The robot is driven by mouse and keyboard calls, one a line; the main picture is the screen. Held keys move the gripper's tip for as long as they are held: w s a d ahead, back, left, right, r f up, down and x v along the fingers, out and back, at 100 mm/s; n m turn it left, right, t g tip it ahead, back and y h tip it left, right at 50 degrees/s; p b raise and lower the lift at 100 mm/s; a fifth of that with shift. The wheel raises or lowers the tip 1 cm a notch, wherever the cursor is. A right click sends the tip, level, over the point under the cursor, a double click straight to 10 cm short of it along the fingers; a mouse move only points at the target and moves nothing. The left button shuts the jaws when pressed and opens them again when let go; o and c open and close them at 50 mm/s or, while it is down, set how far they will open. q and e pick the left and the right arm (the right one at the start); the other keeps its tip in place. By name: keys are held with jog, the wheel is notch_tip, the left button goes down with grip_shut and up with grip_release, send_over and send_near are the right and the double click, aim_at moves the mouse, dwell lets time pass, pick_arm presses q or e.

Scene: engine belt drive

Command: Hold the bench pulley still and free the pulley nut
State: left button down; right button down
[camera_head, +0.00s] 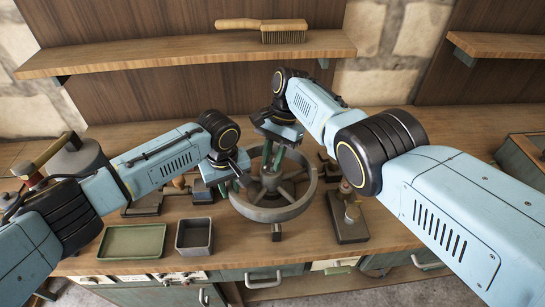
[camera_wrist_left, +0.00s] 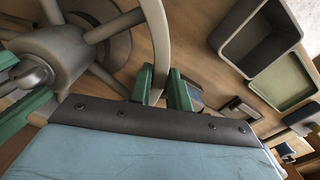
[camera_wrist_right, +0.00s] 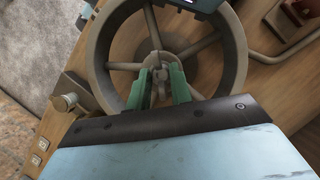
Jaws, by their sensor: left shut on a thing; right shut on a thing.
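The bench pulley (camera_head: 272,214) is a large grey spoked wheel standing at the middle of the bench. My left gripper (camera_head: 236,180) is at its left side. In the left wrist view the green fingers (camera_wrist_left: 163,88) are shut on the pulley's rim (camera_wrist_left: 156,35), one on each side. My right gripper (camera_head: 272,158) reaches in from above to the hub. In the right wrist view its green fingers (camera_wrist_right: 159,86) are shut around the small pulley nut (camera_wrist_right: 160,74) at the hub, in front of the spokes. The fingers partly hide the nut.
A green tray (camera_head: 132,254) and an empty grey box (camera_head: 194,250) stand at the front left. A dark block with a brass part (camera_head: 350,232) stands right of the pulley. A brush (camera_head: 262,26) lies on the shelf (camera_head: 180,54). My right forearm crosses the right side.

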aim_at(271, 162)
dwell(0.4)
jog(key=c, duration=1.3)
grip_release()
jog(key=shift+o, duration=0.2)
jog(key=shift+w, duration=0.1)
notch_tip(271, 162, up, 10)
jog(key=shift+a, duration=0.15)
